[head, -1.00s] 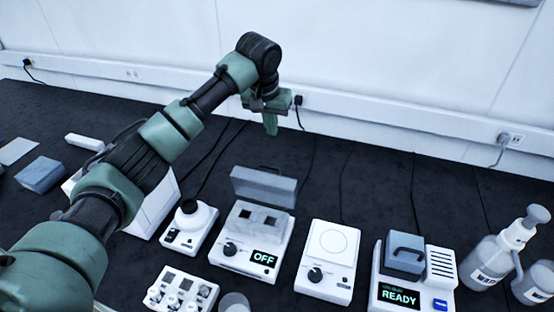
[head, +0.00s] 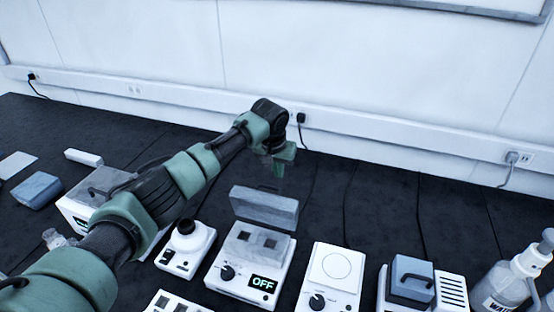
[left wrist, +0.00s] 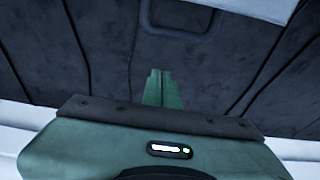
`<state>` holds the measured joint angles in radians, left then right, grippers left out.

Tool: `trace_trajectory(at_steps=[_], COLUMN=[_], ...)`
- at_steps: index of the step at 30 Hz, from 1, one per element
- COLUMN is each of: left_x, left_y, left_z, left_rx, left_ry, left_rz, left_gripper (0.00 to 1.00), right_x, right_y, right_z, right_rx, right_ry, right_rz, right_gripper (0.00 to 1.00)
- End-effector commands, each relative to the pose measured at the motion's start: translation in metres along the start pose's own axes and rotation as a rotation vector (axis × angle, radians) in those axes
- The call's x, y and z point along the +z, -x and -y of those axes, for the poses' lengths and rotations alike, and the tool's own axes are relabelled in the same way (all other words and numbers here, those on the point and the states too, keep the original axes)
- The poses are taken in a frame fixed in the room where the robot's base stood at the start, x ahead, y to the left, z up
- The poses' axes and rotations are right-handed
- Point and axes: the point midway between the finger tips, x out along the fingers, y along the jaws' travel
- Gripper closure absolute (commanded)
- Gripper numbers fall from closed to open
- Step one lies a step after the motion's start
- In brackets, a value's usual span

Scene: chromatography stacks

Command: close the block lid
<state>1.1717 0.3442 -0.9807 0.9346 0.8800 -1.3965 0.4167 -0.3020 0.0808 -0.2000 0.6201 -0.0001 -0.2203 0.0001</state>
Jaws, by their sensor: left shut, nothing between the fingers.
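The block heater is a white unit (head: 228,285) with a grey block (head: 252,247) and a display reading OFF. Its grey lid (head: 264,208) stands open, upright along the back of the block. My left gripper (head: 280,170) is behind and above the lid, fingers pointing down, apart from it. In the left wrist view the green fingers (left wrist: 162,88) are together and empty. A grey handle-shaped loop (left wrist: 182,28) shows at the top of that view, beyond the fingertips. My right gripper is not in view.
A white plate unit (head: 330,275) stands right of the heater, then a unit with a blue-grey lidded top (head: 412,278). A small white device with a black knob (head: 187,240) stands left. Dark cables run behind over the black bench, which is otherwise clear there.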

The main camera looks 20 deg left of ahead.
Motion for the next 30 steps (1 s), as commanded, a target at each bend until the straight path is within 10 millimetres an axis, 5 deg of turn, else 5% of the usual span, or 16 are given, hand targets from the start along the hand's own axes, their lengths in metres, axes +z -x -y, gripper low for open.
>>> trace_trajectory(at_steps=[15, 30], left_x=[0.037, 0.038], left_y=[0.011, 0.012], left_z=[0.0, 0.002], left_rx=[0.001, 0.0], left_ry=[-0.002, -0.001], left_rz=[0.001, -0.007], left_gripper=[1.0, 1.0], right_x=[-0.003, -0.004], right_y=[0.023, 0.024], right_z=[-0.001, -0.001], right_rx=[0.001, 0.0], right_ry=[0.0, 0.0], right_rz=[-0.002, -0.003], right_gripper=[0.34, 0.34])
